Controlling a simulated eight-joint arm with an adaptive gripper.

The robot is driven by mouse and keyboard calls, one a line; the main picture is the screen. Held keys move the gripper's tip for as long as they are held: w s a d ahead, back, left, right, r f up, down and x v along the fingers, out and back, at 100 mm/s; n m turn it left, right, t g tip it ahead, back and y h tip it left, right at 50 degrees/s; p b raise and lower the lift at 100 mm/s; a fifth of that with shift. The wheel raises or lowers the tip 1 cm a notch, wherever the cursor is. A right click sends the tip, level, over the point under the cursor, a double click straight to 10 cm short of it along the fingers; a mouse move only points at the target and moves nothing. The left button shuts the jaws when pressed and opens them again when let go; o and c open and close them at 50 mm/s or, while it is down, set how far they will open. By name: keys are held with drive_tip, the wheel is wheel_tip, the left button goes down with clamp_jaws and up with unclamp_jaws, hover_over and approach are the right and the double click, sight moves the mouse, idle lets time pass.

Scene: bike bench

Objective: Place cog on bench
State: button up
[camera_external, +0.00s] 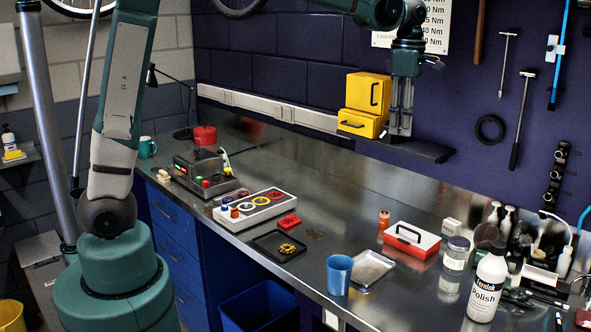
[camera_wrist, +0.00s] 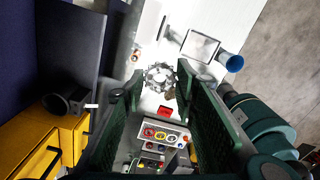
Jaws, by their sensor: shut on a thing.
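My gripper (camera_external: 399,130) points down beside the wall shelf, high above the bench. In the wrist view it is shut on a grey toothed cog (camera_wrist: 160,76), which shows between the fingertips. In the external view the held cog is hard to make out against the fingers. The metal bench (camera_external: 340,222) runs along the wall below. A small gold cog (camera_external: 287,248) lies on a black tray (camera_external: 261,245) near the bench's front edge.
Yellow boxes (camera_external: 367,92) stand on the dark shelf (camera_external: 430,151), close left of my gripper. The bench holds a control box (camera_external: 258,203), a blue cup (camera_external: 339,275), a metal tray (camera_external: 388,263), a red toolbox (camera_external: 412,240) and jars. The bench's middle back is clear.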

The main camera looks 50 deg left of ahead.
drive_tip(key=w+a+n, duration=0.2)
drive_tip(key=w+a, duration=0.3)
drive_tip(key=a, duration=0.6)
drive_tip(key=n, duration=0.6)
hover_over(300, 187)
wheel_tip(300, 187, down, 25)
drive_tip(key=shift+a+f, duration=0.1)
drive_tip(key=shift+f, duration=0.5)
drive_tip(key=shift+f, duration=0.1)
drive_tip(key=shift+f+p, duration=0.35)
drive_tip(key=shift+f, duration=2.7)
drive_tip(key=shift+f, duration=0.15)
drive_tip(key=shift+f, duration=1.7)
